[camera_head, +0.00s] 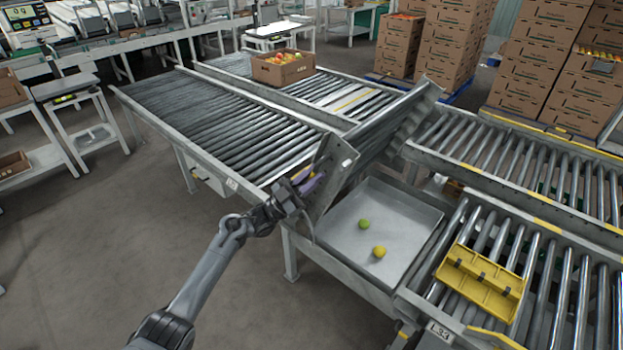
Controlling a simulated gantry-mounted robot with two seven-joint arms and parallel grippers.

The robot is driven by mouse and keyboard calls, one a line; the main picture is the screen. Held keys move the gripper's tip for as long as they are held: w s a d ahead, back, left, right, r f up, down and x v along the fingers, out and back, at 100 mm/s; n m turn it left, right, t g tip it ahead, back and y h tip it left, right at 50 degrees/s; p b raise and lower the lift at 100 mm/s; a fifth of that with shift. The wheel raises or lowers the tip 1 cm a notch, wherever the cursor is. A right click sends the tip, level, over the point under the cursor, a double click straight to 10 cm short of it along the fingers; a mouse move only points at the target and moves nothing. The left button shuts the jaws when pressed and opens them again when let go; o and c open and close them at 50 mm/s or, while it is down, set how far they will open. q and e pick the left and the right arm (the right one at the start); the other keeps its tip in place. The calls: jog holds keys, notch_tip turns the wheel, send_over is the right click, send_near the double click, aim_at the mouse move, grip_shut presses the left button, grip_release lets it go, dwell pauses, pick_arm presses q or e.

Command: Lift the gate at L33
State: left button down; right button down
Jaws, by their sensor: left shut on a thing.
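The gate (372,142) is a grey roller section at the gap between the left and right conveyors. It stands tilted up steeply, with its raised edge toward the upper right. An L33 label (439,331) is on the near frame of the right conveyor. My left gripper (306,181) is at the near end of the gate, shut on what looks like its handle; the fingers partly hide the grip. Below the gate, a grey metal tray (402,222) lies open to view, holding a green tomato (364,224) and a yellow tomato (379,251). My right gripper is out of view.
A yellow slotted piece (482,283) lies on the right conveyor rollers. A carton of tomatoes (283,70) stands on the far left conveyor. Stacked cartons (550,65) stand at the back right. The floor at lower left is clear around my arm.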

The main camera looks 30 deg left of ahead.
pick_arm(q)
jog(key=shift+d, duration=0.1)
jog(key=c, duration=1.2)
grip_release()
jog(key=shift+f, duration=0.1)
jog(key=shift+o, duration=0.3)
